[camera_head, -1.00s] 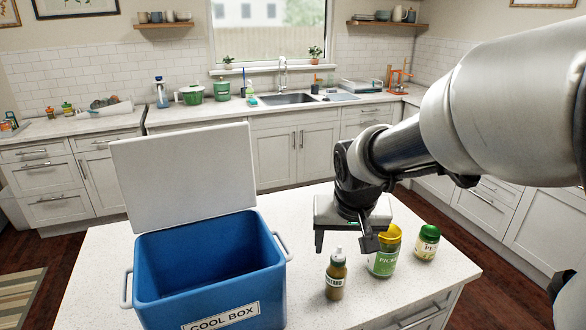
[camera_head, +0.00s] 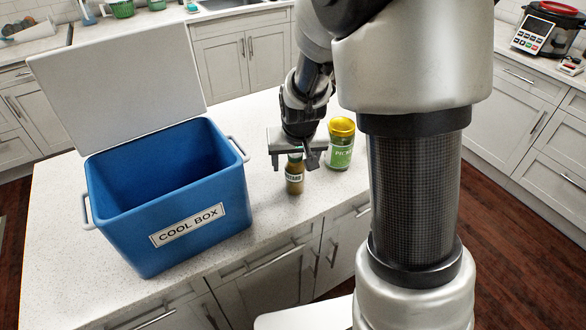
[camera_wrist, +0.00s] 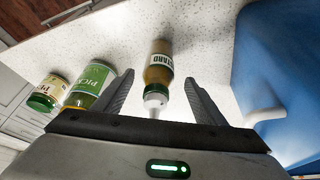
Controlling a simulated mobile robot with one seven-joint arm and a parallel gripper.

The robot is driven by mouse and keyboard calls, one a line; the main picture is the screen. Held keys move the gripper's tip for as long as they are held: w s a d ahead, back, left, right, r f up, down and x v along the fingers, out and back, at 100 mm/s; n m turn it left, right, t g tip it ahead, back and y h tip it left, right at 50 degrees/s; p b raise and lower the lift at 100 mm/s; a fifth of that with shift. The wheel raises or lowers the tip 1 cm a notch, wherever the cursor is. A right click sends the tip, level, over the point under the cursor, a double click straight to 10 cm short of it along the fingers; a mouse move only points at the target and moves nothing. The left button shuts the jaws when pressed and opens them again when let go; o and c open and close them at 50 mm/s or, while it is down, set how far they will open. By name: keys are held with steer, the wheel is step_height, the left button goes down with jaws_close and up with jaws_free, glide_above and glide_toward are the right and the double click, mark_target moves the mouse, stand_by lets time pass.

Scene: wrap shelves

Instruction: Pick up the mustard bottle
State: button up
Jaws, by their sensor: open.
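The mustard bottle (camera_head: 295,176) stands upright on the white counter, a brownish-yellow bottle with a light label. In the wrist view the mustard bottle (camera_wrist: 158,72) has its pale nozzle between my two fingers. My gripper (camera_head: 292,160) is open above the bottle, with its fingers on either side of the top. In the wrist view my gripper (camera_wrist: 158,95) shows a clear gap between each finger and the nozzle. The gripper hides the bottle's top in the head view.
A green pickle jar (camera_head: 340,145) with a yellow lid stands just right of the bottle. Another jar (camera_wrist: 48,92) stands beyond it in the wrist view. The open blue cool box (camera_head: 170,200) stands to the left on the counter (camera_head: 70,260).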

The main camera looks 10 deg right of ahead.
steer(key=shift+w+d+x, duration=0.1)
steer(key=shift+x, duration=0.9)
steer(key=shift+w+d+x, duration=0.15)
steer(key=shift+x, duration=0.8)
steer(key=shift+r, duration=0.1)
steer(key=c, duration=1.4)
steer(key=shift+r, duration=0.1)
